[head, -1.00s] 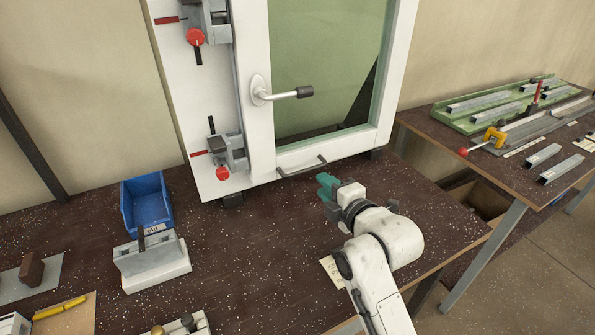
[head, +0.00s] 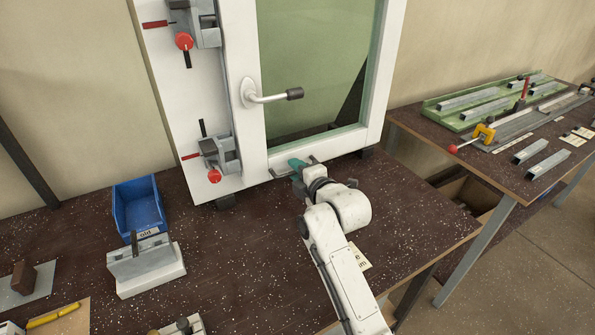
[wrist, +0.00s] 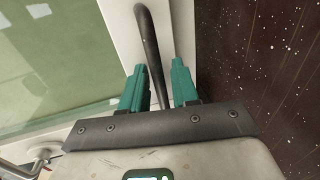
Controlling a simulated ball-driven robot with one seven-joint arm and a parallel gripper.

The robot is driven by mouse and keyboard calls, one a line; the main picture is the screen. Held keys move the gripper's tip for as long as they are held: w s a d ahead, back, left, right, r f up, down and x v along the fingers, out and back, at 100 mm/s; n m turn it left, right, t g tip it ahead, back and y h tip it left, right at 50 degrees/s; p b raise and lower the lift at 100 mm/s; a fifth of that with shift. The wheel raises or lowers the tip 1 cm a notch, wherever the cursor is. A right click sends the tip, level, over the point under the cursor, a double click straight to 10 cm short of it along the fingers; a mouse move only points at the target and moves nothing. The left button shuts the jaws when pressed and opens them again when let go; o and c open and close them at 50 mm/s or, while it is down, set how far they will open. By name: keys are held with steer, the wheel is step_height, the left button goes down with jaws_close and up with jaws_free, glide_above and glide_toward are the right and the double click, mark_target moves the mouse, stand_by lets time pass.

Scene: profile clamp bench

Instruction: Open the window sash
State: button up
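The window sash (head: 255,120) is a white frame with a greenish pane, standing upright on the bench inside a white outer frame. A lever handle (head: 272,95) sticks out to the right from its left stile. A grey bar pull (head: 310,166) is on its bottom rail. My gripper (head: 294,164) is at this bar. In the wrist view the teal fingers of my gripper (wrist: 158,85) are apart, with the dark bar pull (wrist: 148,40) running between them. A gap shows between the bar and the right finger; contact on the left is unclear.
Two clamps with red knobs, an upper one (head: 190,25) and a lower one (head: 218,158), sit on the left of the frame. A blue bin (head: 138,207) and a grey block fixture (head: 143,265) stand left on the bench. The bench front right is mostly clear.

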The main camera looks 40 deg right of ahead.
steer(key=shift+c, duration=0.4)
jaws_close()
steer(key=shift+s+f, duration=0.1)
steer(key=shift+s, duration=0.05)
